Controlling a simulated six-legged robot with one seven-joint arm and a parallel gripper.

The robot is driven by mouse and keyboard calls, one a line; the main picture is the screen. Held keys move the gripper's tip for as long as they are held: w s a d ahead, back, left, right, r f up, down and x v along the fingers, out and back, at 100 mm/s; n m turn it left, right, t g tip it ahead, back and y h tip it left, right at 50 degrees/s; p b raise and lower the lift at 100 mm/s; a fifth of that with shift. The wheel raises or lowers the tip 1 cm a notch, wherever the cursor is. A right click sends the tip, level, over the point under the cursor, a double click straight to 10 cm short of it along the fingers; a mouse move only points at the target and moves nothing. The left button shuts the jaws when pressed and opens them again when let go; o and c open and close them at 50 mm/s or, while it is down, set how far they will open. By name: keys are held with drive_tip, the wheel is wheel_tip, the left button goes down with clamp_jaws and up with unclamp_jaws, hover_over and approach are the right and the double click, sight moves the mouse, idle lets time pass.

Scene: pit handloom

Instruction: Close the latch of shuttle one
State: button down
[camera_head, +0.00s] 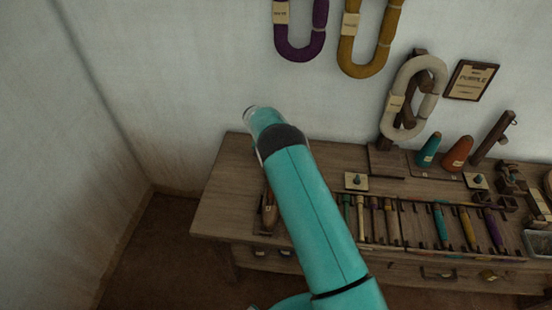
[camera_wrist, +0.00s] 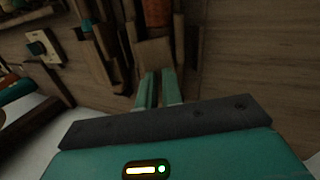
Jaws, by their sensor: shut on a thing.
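In the wrist view, my gripper (camera_wrist: 159,88) has its two teal fingers close together, with a small brown wooden block, seemingly the latch (camera_wrist: 154,52), at their tips. Beyond the block is an orange-brown wound bobbin (camera_wrist: 158,12) between dark wooden sides, apparently shuttle one (camera_wrist: 179,40). Whether the latch is open or shut cannot be told. In the head view, a brown wooden shuttle-like piece (camera_head: 269,212) lies at the bench's left end, partly hidden by my teal arm. My fingertips are hidden there.
The wooden bench (camera_head: 225,190) holds a rack of several coloured bobbins and tools (camera_head: 440,225). Orange (camera_head: 457,154) and teal (camera_head: 428,151) cones stand behind, by a grey yarn hank (camera_head: 395,120). A pale plate with a knob (camera_head: 356,181) is near my arm. The bench's left end is mostly bare.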

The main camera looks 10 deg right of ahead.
drive_tip(key=shift+m, duration=0.6)
drive_tip(key=c, duration=1.8)
unclamp_jaws()
drive_tip(key=shift+a, duration=0.1)
drive_tip(key=v, duration=1.3)
drive_tip(key=shift+a+r, duration=0.1)
drive_tip(key=shift+r, duration=0.25)
